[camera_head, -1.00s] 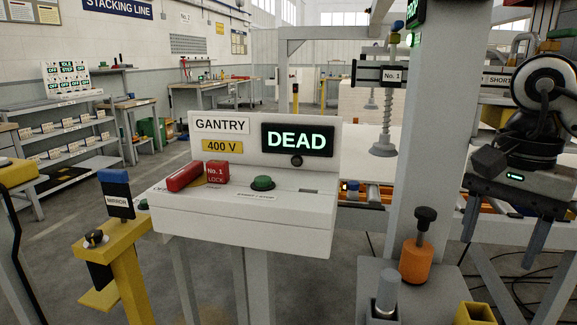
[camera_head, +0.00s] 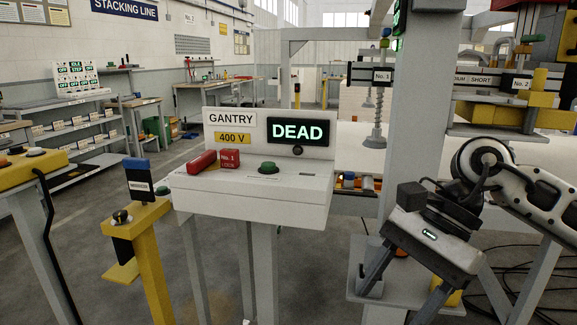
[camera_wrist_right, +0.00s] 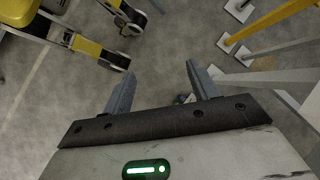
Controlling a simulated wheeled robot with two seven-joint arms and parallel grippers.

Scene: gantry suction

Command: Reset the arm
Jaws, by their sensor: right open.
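My right arm comes in from the right in the head view. Its gripper (camera_head: 392,305) hangs open and tilted downward, in front of the grey gantry post and its base. Nothing is held. My left gripper is not in view.
The white gantry box (camera_head: 255,190), its screen reading DEAD, stands left of the gripper with a red lock (camera_head: 229,158) and green button (camera_head: 268,167). A yellow post (camera_head: 150,255) stands farther left. Cables lie on the floor at right.

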